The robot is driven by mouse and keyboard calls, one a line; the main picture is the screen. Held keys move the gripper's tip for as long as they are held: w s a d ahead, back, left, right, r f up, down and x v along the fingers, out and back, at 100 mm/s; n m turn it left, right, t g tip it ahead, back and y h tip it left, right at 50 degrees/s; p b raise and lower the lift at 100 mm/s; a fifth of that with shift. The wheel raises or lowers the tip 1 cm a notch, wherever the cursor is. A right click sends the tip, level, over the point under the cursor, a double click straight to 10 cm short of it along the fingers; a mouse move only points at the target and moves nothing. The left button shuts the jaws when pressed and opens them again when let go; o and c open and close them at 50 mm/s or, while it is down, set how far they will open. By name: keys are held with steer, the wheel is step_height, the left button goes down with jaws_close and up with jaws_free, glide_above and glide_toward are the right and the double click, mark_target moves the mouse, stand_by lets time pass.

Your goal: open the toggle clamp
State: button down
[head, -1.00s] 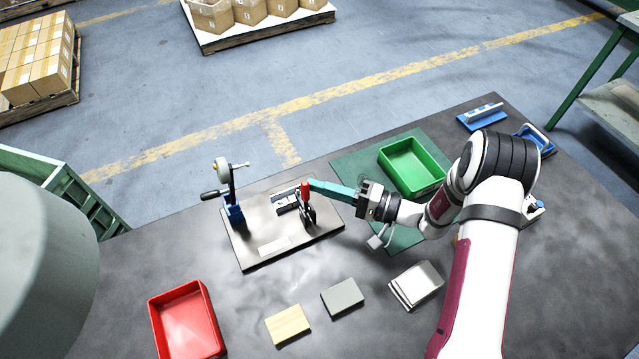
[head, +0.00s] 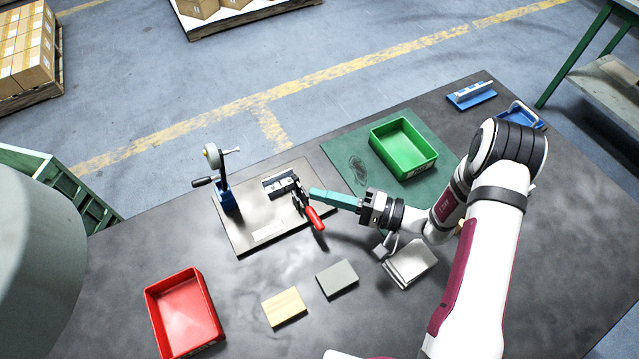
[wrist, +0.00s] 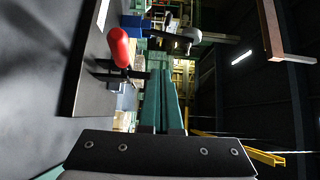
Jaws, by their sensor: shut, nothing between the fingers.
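The toggle clamp (head: 301,199) stands on the base plate (head: 247,241) beside a metal block (head: 279,182). Its red handle (head: 316,219) is tilted down toward the front right, low over the plate's edge. In the wrist view the red handle (wrist: 119,47) is at the upper left, apart from the teal fingers. My gripper (head: 312,192) is shut and empty, its fingertips close to the right side of the clamp. In the wrist view the shut fingers (wrist: 170,85) point away from the camera. Whether the fingertips touch the clamp, I cannot tell.
A blue hand press (head: 229,197) stands on the plate's left. A green bin (head: 431,165) sits on a green mat behind my wrist. A red bin (head: 150,312), a wooden block (head: 284,307), a grey block (head: 337,279) and metal sheets (head: 411,261) lie in front.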

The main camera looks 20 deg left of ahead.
steer(key=shift+s+d+f, duration=0.25)
steer(key=shift+d+f, duration=0.05)
steer(key=shift+f, duration=0.3)
steer(key=shift+s+d+f, duration=0.2)
steer(key=shift+d+f, duration=0.05)
steer(key=shift+f, duration=0.3)
steer(key=shift+d, duration=0.1)
steer(key=d, duration=1.5)
steer(key=shift+s+d, duration=0.2)
steer(key=shift+d, duration=0.15)
